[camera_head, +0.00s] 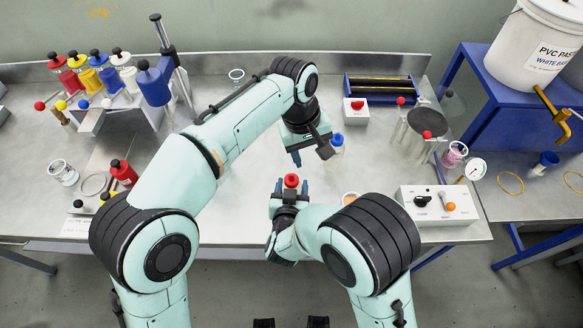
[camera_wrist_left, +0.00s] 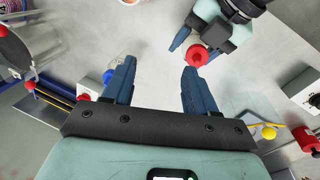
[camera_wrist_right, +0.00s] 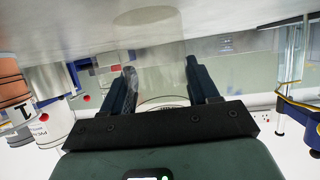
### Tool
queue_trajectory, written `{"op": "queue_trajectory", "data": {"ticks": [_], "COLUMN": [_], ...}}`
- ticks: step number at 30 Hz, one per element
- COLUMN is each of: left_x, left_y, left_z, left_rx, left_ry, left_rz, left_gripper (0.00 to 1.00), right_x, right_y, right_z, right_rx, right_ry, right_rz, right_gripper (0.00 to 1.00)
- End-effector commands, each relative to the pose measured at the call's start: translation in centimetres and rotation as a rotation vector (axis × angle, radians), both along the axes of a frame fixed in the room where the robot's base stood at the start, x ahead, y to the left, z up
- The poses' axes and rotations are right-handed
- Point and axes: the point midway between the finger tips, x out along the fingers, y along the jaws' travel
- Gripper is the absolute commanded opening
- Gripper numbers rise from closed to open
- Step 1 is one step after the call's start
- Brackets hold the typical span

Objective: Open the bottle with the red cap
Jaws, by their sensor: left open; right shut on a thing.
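The bottle's red cap (camera_head: 291,180) shows at the middle front of the table in the head view. My right gripper (camera_head: 291,188) is shut on the bottle just below the cap. The clear bottle body (camera_wrist_right: 150,50) shows faintly between its fingers in the right wrist view. The bottle looks upright with the cap on it. My left gripper (camera_head: 312,156) is open and empty, just behind the red cap. In the left wrist view the red cap (camera_wrist_left: 197,54) lies just beyond the right-hand finger of my left gripper (camera_wrist_left: 159,66), not between the fingers.
A blue-capped bottle (camera_head: 337,141) stands right beside my left gripper. A control box (camera_head: 437,205) is at the front right. The table around the grippers is mostly bare.

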Motion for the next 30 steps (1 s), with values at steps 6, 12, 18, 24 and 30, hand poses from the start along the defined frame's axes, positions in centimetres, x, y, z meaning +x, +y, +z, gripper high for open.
{"op": "queue_trajectory", "data": {"ticks": [6, 12, 18, 24, 30], "left_x": [2.6, 6.9, 12.4, 17.1, 18.2], "left_y": [-8.9, -13.7, -12.4, -7.0, -1.0], "left_z": [3.8, 10.8, 16.4, 17.0, 12.2], "left_rx": [-0.438, -0.760, -0.829, -0.627, -0.275], "left_ry": [-0.236, -0.611, -0.979, -1.162, -1.063], "left_rz": [-0.225, -0.256, -0.078, 0.185, 0.353], "left_gripper": [0.57, 0.57, 0.57, 0.57, 0.57], "right_x": [0.0, 0.0, 0.0, 0.0, 0.0], "right_y": [0.0, 0.0, 0.0, 0.0, 0.0], "right_z": [0.0, 0.0, 0.0, 0.0, 0.0], "right_rx": [0.000, 0.000, 0.000, 0.000, 0.000], "right_ry": [0.000, -0.001, -0.001, 0.000, 0.000], "right_rz": [0.000, 0.000, 0.000, 0.000, 0.000], "right_gripper": [0.00, 0.00, 0.00, 0.00, 0.00]}}
